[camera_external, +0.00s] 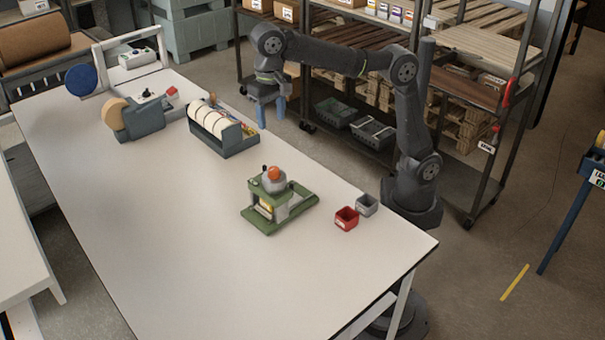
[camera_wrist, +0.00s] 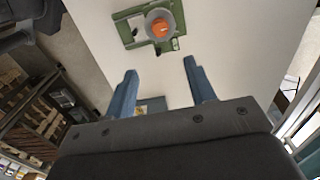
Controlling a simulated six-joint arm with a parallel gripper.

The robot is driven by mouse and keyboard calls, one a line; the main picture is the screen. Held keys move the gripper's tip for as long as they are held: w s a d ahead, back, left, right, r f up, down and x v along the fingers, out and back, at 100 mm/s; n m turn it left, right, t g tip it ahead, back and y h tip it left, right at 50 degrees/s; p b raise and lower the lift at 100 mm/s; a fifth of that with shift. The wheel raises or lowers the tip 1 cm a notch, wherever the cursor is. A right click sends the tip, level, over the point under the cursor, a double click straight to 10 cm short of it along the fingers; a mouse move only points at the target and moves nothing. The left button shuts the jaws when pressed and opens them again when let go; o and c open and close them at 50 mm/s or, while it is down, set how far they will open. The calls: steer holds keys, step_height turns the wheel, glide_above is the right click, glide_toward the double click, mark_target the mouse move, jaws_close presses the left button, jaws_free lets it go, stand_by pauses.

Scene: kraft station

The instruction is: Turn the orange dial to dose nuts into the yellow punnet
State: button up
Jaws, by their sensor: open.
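The orange dial (camera_external: 274,173) sits on the grey hopper of a green-based dispenser (camera_external: 310,203) on the white table. In the wrist view the dial (camera_wrist: 160,28) shows near the top, beyond my fingertips. Something yellow, which looks like the yellow punnet (camera_external: 265,209), shows low in the dispenser under the hopper. It is partly hidden by the frame, and I cannot make out its contents. My gripper (camera_external: 271,119) has blue fingers pointing down, beyond the dispenser near the table's far edge. In the wrist view my gripper (camera_wrist: 160,68) is open and empty, apart from the dial.
A red bin (camera_external: 346,219) and a grey bin (camera_external: 366,205) stand right of the dispenser. A grey rack of white rolls (camera_external: 214,124) and a tape dispenser (camera_external: 134,118) stand to its left. The table's front is clear. Shelving (camera_external: 380,90) stands behind the arm.

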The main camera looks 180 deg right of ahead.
mark_target(274, 168)
steer(key=shift+r, duration=0.25)
step_height(274, 168, down, 18)
steer(key=n, duration=2.5)
steer(key=shift+s+r+n, duration=0.1)
steer(key=shift+r+n, duration=0.1)
steer(key=shift+n, duration=0.1)
steer(key=shift+c, duration=0.2)
steer(key=c, duration=0.9)
